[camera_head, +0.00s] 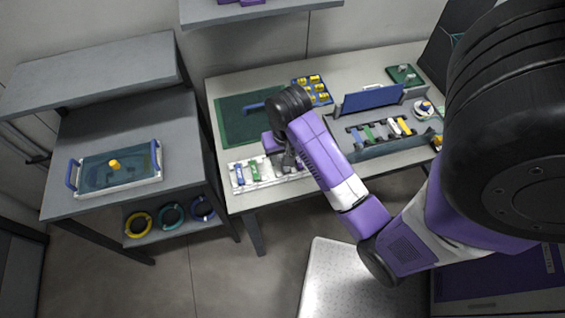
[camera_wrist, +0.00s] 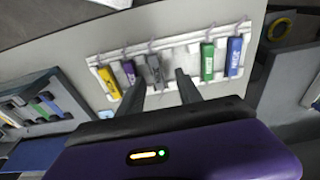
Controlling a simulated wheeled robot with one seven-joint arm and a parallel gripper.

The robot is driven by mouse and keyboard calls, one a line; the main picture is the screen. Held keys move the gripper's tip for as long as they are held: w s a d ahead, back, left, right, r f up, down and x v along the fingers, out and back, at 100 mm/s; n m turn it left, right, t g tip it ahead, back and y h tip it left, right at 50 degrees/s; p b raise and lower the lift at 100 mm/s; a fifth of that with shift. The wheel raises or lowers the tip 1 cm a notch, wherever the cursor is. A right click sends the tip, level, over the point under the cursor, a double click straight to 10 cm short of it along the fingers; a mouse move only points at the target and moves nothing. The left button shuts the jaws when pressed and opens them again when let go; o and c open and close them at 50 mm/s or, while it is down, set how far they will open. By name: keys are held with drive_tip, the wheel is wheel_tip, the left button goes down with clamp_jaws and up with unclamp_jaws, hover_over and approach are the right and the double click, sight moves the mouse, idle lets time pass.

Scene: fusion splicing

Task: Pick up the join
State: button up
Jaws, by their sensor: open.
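A white rack (camera_wrist: 192,63) lies on the table under my gripper, with a row of small coloured pieces: yellow (camera_wrist: 109,82), purple (camera_wrist: 129,73), grey (camera_wrist: 155,70), green (camera_wrist: 207,61) and blue (camera_wrist: 234,56). I cannot tell for sure which piece is the join. My gripper (camera_wrist: 160,76) is open above the rack. In the wrist view the grey piece shows between its fingers, nearer the left one; no contact is clear. In the head view my gripper (camera_head: 284,160) hides part of the white rack (camera_head: 268,179).
A green mat (camera_head: 232,128) and a blue tray of yellow parts (camera_head: 326,98) lie behind. To the right are an upright blue panel (camera_head: 371,98) and a dark rack (camera_head: 357,138) of coloured pieces. A lidded tray (camera_head: 115,168) stands on the left bench.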

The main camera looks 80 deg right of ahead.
drive_tip(key=f, duration=0.2)
drive_tip(key=d+f, duration=0.1)
drive_tip(key=f, duration=0.1)
drive_tip(key=shift+d, duration=0.1)
drive_tip(key=shift+c, duration=0.2)
clamp_jaws()
drive_tip(key=shift+r+p, duration=0.15)
drive_tip(key=shift+p, duration=0.25)
